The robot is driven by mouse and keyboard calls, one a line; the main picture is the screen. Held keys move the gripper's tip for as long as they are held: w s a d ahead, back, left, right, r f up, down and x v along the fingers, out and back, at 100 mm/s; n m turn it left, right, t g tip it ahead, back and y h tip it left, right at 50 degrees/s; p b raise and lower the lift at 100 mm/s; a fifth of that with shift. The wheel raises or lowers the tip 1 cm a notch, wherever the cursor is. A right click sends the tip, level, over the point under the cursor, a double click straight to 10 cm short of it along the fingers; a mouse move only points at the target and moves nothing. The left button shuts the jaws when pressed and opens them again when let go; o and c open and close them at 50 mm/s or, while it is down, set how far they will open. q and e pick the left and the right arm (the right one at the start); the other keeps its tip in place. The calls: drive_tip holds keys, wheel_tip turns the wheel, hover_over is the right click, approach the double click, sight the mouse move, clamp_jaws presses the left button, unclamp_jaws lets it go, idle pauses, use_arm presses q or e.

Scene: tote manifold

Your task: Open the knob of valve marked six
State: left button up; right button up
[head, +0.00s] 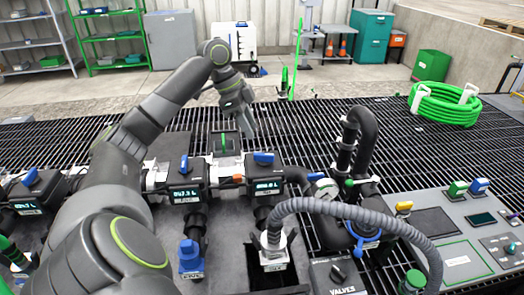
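My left arm reaches from the lower left over the manifold. Its gripper (246,122) points down, above and just right of a valve with an upright green handle (223,143). I see no contact with that handle, and whether the fingers are open or shut is unclear. Black valve units with blue knobs and lit displays stand nearer: one at left centre (184,164), one right of it (263,158), one at far left (30,177). Below them are a blue fitting (190,257) and a white labelled fitting (272,258). The labels are too small to read surely. My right gripper is not in view.
A grey corrugated hose (350,212) arches across the front right. A black bent pipe (368,130) rises right of the valves. A control panel (465,235) lies at right. A green hose coil (445,102) rests on the grating (320,125), which is largely clear behind.

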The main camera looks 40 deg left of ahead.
sight(263, 154)
use_arm(q)
drive_tip(key=x, duration=0.9)
